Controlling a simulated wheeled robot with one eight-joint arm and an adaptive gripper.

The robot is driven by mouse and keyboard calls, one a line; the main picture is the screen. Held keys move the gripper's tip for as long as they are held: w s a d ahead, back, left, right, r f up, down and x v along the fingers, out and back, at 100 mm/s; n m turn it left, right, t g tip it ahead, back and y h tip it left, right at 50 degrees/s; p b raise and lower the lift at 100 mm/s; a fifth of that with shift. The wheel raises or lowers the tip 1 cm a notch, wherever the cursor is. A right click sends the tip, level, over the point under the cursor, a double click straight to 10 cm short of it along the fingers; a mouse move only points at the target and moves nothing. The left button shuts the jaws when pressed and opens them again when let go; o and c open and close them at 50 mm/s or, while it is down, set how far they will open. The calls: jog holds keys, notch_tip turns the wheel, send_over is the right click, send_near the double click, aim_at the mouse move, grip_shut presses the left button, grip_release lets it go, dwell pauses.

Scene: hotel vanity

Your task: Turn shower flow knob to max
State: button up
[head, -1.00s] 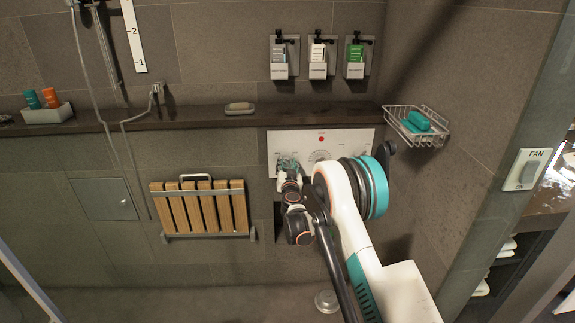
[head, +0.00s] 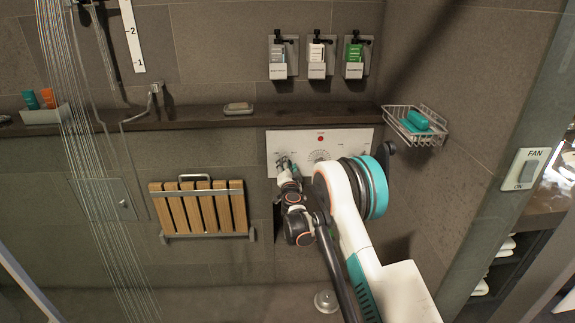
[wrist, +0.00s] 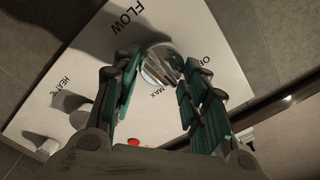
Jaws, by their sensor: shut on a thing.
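The shower control panel (head: 346,146) is a white plate on the wall below the shelf; the wrist view shows it close up, with the words FLOW, OFF, MAX and HEAT. The round metallic flow knob (wrist: 160,64) sits between the teal fingers of my gripper (wrist: 156,84), which is shut on it. In the head view my gripper (head: 284,164) reaches the left part of the panel, and my arm hides some of the panel. Water streams (head: 88,160) fall at the left.
A red button (head: 320,138) and a dial (head: 318,157) are on the panel beside my gripper. A dark shelf (head: 190,116) with a soap dish (head: 238,109) runs above. A wire basket (head: 414,126) hangs right, and a folded wooden seat (head: 203,208) hangs left.

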jog(key=shift+a+f+m, duration=0.1)
jog(key=shift+a+m, duration=0.05)
jog(key=shift+m, duration=2.25)
jog(key=shift+a+f+m, duration=0.1)
jog(key=shift+m, duration=2.3)
jog(key=shift+d, duration=0.1)
jog(key=o, duration=0.8)
jog(key=shift+r, duration=0.1)
jog(key=shift+o, duration=1.3)
jog(key=shift+r, duration=0.1)
jog(key=shift+s, duration=0.1)
jog(key=s, duration=1.2)
